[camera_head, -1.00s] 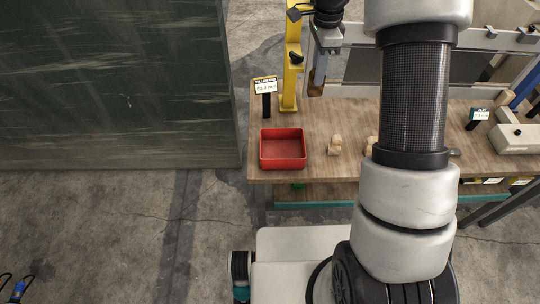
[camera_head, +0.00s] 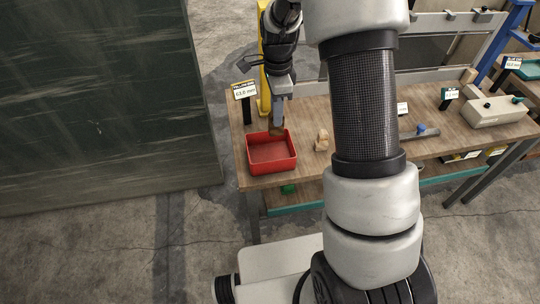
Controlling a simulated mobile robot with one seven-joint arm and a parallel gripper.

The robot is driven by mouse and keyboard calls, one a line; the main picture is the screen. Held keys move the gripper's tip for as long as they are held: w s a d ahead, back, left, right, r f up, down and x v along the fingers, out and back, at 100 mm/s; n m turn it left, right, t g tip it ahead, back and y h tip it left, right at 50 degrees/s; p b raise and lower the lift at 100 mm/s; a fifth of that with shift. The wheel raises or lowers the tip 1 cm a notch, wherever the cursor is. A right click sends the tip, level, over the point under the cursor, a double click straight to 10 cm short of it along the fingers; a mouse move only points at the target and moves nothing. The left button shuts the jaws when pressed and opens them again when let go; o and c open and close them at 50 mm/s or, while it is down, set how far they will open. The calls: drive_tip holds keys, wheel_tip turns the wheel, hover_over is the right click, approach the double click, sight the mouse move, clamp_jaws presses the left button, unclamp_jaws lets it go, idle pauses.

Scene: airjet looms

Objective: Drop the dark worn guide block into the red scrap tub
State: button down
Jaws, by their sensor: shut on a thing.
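The red scrap tub (camera_head: 272,169) stands on the left end of the wooden bench, and its inside looks empty. My gripper (camera_head: 277,124) points down at the tub's far right rim. It is shut on a small dark brown block (camera_head: 276,130), which I take to be the worn guide block. The block is at about the far rim in the picture; I cannot tell its height or whether it touches the rim.
A pale wooden-looking block (camera_head: 321,140) stands on the bench right of the tub. A label stand (camera_head: 245,98) and a yellow post (camera_head: 264,92) are behind the tub. A blue-knobbed tool (camera_head: 421,131) lies further right. My arm hides the bench's middle.

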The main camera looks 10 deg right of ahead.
drive_tip(key=shift+f+b, duration=0.9)
drive_tip(key=shift+f, duration=0.85)
drive_tip(key=c, duration=1.5)
unclamp_jaws()
drive_tip(key=shift+c, duration=0.2)
wheel_tip(320, 180, up, 18)
drive_tip(key=p, duration=0.1)
drive_tip(key=shift+f+p, duration=0.25)
drive_tip(key=shift+p, duration=0.15)
drive_tip(key=s+r+n+t+p, duration=0.2)
drive_tip(key=s+r+n+p, duration=0.2)
drive_tip(key=s+r+n, duration=0.4)
drive_tip(key=s+r+n+t+p, duration=0.3)
drive_tip(key=s+r+n, duration=0.4)
drive_tip(key=s, duration=1)
drive_tip(key=n+p, duration=0.1)
drive_tip(key=n, duration=0.2)
drive_tip(key=shift+r+t, duration=0.3)
drive_tip(key=shift+r, duration=0.05)
